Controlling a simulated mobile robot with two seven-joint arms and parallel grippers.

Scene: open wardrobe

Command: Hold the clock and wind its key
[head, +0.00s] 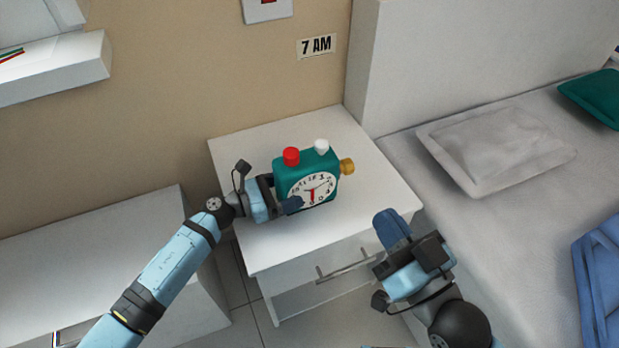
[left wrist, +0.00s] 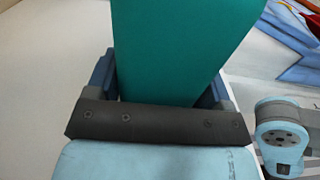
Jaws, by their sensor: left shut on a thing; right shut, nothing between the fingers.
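The green clock (head: 292,164) stands on the white nightstand, with a red button and a white button on top and a white dial facing the front. Its yellow key (head: 347,167) sticks out of its right side. My left gripper (head: 286,195) is shut on the clock's left side; the left wrist view shows the green body (left wrist: 180,50) between the two fingers (left wrist: 160,85). My right gripper (head: 390,228) is shut and empty, in front and to the right of the clock, apart from the key, near the nightstand's front right edge.
The white nightstand (head: 240,150) has a drawer handle (head: 345,268) at its front. A bed with a grey pillow (head: 495,148) stands to the right. A "7 AM" sign (head: 316,46) is on the wall behind. A low white unit (head: 90,250) is at the left.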

